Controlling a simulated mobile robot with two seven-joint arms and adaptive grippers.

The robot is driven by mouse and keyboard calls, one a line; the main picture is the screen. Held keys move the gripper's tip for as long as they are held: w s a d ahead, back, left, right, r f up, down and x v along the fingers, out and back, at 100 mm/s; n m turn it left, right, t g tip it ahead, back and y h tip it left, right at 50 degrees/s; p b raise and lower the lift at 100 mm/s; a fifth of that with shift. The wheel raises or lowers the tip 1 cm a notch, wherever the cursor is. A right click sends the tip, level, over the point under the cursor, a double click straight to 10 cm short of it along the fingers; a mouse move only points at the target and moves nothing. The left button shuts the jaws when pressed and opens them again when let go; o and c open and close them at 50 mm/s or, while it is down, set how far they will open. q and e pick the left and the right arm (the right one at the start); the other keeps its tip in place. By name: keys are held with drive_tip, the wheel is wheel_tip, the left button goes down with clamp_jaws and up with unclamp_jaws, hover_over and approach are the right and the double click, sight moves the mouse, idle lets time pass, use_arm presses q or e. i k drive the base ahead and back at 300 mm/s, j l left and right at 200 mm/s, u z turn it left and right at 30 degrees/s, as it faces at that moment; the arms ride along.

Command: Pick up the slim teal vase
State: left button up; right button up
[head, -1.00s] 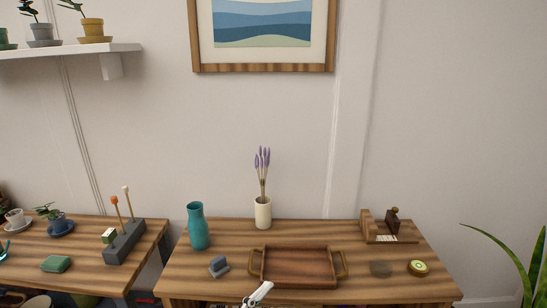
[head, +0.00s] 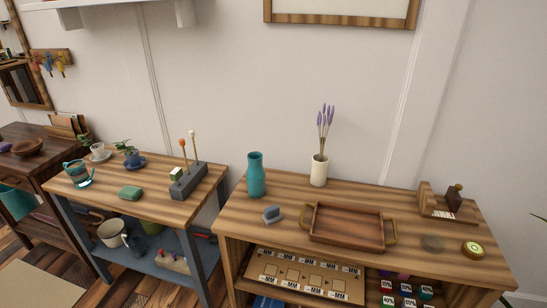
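The slim teal vase (head: 256,175) stands upright on the wooden cabinet top (head: 285,232), near its left back corner. It is glossy teal with a narrower neck, and nothing touches it. Neither of my grippers shows in the head view now.
Right of the vase stand a cream vase with lavender (head: 319,170) and a wooden tray with brass handles (head: 347,228). A lower table (head: 150,203) stands left across a gap, holding a dark peg block (head: 188,182).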

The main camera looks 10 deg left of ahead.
sight(255, 173)
drive_tip(key=i+j, duration=0.1)
drive_tip(key=j, duration=0.3)
drive_tip(key=i+j, duration=0.15)
drive_tip(key=j, duration=0.2)
drive_tip(key=i+j, duration=0.1)
drive_tip(key=j, duration=0.3)
drive_tip(key=i+j, duration=0.15)
drive_tip(key=j, duration=0.25)
drive_tip(key=j+z, duration=0.1)
drive_tip(key=z, duration=0.3)
drive_tip(key=j+z, duration=0.1)
drive_tip(key=z, duration=0.3)
drive_tip(key=j+z, duration=0.1)
drive_tip(key=z, duration=0.35)
